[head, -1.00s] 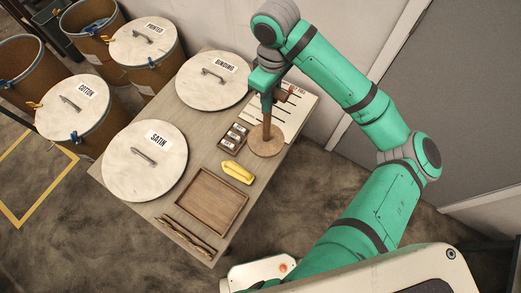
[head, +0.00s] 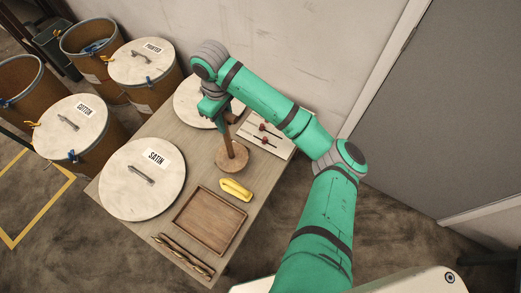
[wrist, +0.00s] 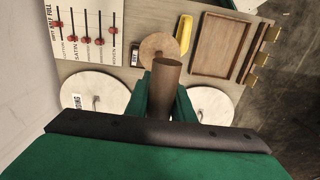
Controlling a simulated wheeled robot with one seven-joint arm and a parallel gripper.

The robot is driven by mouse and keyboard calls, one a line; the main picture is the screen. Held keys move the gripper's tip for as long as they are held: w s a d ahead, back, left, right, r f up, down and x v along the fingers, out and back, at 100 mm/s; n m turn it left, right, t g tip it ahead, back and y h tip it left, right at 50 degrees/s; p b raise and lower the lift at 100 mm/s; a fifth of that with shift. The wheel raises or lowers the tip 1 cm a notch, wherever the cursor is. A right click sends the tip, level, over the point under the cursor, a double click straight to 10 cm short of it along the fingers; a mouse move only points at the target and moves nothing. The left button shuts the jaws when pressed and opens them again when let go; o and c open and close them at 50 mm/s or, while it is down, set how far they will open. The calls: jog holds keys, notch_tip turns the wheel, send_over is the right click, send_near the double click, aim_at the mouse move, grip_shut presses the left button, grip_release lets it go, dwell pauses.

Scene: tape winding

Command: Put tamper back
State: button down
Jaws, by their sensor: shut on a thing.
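The tamper is a brown rod-like handle on a round, flat wooden disc (head: 231,156). My gripper (head: 220,118) is shut on the handle, with the disc below it. In the head view the tamper hangs over the table between the slider board and the yellow object, slightly tilted. In the wrist view the handle (wrist: 167,75) points away from my gripper (wrist: 166,95), and the disc (wrist: 156,43) shows beyond it. I cannot tell whether the disc touches the table.
A slider board (head: 280,140), yellow object (head: 235,190), wooden tray (head: 184,229), SATIN lid (head: 120,185) and slim sticks (head: 185,257) lie on the table (head: 165,128). The second lid (head: 188,105) is partly hidden by my arm. A small dark box (wrist: 134,57) lies beside the disc. Barrels stand left.

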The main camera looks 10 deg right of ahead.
jog(key=s+d+f, duration=0.3)
jog(key=d+f, duration=0.8)
jog(key=f, duration=0.1)
dwell(0.4)
jog(key=c, duration=1.5)
grip_release()
jog(key=shift+s+f, duration=0.1)
jog(key=shift+c, duration=0.2)
